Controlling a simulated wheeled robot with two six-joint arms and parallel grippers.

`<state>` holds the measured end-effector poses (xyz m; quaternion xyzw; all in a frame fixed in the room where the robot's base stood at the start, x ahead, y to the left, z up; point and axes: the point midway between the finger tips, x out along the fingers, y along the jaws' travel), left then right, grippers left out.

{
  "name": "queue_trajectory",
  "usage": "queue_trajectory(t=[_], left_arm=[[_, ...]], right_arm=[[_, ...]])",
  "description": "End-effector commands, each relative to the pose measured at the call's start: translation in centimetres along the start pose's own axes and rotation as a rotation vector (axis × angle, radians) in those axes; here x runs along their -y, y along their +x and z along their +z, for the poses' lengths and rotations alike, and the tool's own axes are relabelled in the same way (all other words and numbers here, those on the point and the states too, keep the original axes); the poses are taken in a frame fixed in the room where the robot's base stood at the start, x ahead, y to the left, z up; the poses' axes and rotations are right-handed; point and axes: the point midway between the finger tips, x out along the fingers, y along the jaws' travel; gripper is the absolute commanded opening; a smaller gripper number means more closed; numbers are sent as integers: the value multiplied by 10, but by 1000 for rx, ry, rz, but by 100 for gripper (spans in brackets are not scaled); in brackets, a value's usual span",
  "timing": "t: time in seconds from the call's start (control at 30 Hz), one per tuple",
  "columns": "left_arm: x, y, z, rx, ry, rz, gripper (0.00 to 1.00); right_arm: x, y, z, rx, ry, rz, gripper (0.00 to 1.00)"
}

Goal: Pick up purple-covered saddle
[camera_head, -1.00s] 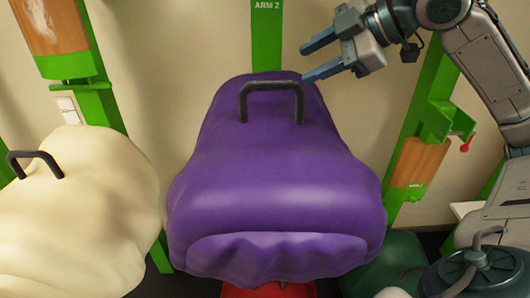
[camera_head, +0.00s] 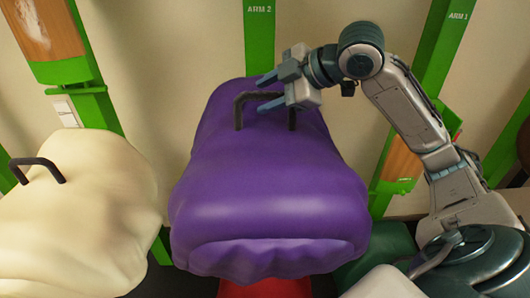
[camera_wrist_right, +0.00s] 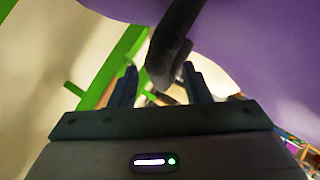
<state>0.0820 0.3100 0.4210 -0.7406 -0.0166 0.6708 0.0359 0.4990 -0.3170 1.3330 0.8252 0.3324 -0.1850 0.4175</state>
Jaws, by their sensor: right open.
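The purple-covered saddle (camera_head: 270,195) sits in the middle of the head view, with a black handle (camera_head: 238,105) standing up on its top far end. My right gripper (camera_head: 266,92) is open at that handle, its blue fingers pointing left. In the right wrist view the open gripper (camera_wrist_right: 158,85) has the dark handle (camera_wrist_right: 172,45) between or just in front of its fingers; I cannot tell the exact depth. The purple cover (camera_wrist_right: 260,50) fills the upper right there. The right gripper partly hides the handle's right side in the head view. My left gripper is not in view.
A cream-covered saddle (camera_head: 80,215) with its own black handle (camera_head: 38,164) stands on the left. Green posts (camera_head: 258,40) rise behind the saddles. A red surface (camera_head: 265,288) shows below the purple saddle. A green rounded object (camera_head: 375,255) lies at lower right.

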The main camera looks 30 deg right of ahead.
Motion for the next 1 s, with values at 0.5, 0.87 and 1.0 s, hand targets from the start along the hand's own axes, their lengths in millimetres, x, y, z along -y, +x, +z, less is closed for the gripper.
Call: queue_trajectory(t=[0.5,0.87,1.0], left_arm=[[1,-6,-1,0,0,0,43],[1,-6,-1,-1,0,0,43],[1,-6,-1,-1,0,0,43]], right_arm=[[1,12,0,1,0,0,39],[1,12,0,1,0,-1,0],[1,12,0,1,0,-1,0]])
